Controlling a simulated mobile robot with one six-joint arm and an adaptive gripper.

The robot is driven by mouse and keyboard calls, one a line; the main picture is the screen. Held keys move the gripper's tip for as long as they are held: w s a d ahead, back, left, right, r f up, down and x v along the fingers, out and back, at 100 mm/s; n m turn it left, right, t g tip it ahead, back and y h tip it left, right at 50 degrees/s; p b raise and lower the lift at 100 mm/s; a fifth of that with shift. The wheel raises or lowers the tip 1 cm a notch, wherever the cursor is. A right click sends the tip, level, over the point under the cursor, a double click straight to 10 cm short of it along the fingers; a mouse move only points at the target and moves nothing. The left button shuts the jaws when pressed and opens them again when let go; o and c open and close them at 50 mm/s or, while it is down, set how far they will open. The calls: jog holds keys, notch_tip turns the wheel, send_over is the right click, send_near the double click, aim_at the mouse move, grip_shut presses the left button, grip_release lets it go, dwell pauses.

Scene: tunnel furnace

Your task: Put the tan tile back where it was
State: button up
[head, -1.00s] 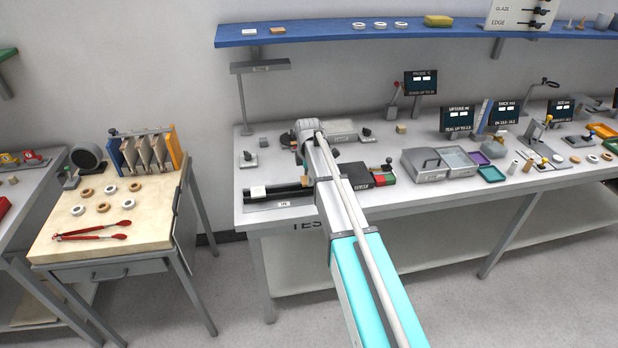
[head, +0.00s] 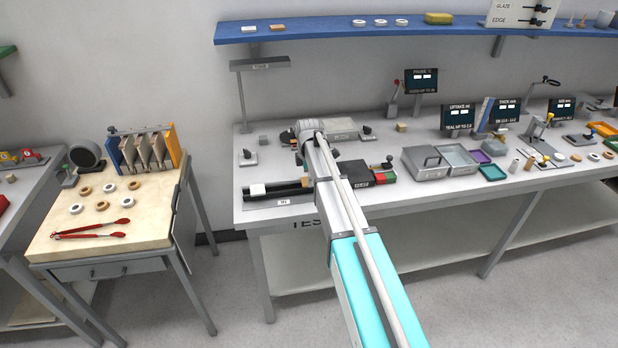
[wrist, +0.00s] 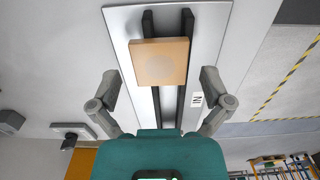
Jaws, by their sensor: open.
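The tan tile (wrist: 160,62) lies across two black rails (wrist: 148,25) of a pale metal plate (wrist: 122,30) in the wrist view. A faint round mark shows on its face. My gripper (wrist: 159,78) is open and empty, with one finger to each side of the tile and clear of it. In the head view a bit of tan (head: 305,182) shows at the right part of the rails, beside my arm, which hides the gripper. Another tan piece (head: 277,28) lies on the blue shelf.
The blue shelf (head: 340,35) runs above the bench and also holds a white piece (head: 248,29) and white rings. A small lamp-like bar (head: 260,64) stands behind the rails. A black box (head: 353,174) is close to the right of my arm. The bench's front left is clear.

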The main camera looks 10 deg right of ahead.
jog(key=shift+r, duration=0.2)
notch_tip(320, 180, up, 13)
jog(key=p, duration=1.3)
jog(key=shift+f, duration=0.1)
dwell(0.8)
jog(key=s+m, duration=1.8)
jog(key=s, duration=1.1)
jog(key=shift+d, duration=0.15)
jog(key=shift+f+b, duration=0.6)
jog(key=shift+f, duration=0.05)
